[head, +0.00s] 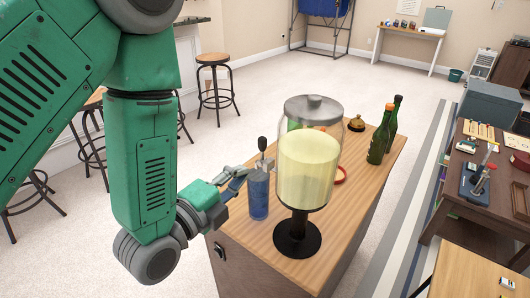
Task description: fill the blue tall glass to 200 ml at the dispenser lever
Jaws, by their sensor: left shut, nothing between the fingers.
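The blue tall glass (258,196) stands upright on the wooden counter, close to the left side of the dispenser (306,170). The dispenser is a clear tank of pale yellow liquid with a grey lid and a black foot. A lever with a dark knob (262,144) rises just above the glass at the tank's left side. My left gripper (240,180) is shut and empty, just left of the glass and below the knob. Whether it touches the glass or lever I cannot tell. The level in the glass cannot be made out. My right gripper is out of view.
Two green bottles (378,145) stand behind the dispenser on the right of the counter (345,215). A brass bell (356,122) and a red ring-shaped item (341,174) are behind the tank. The front right of the counter is clear. Stools (215,85) stand at the left.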

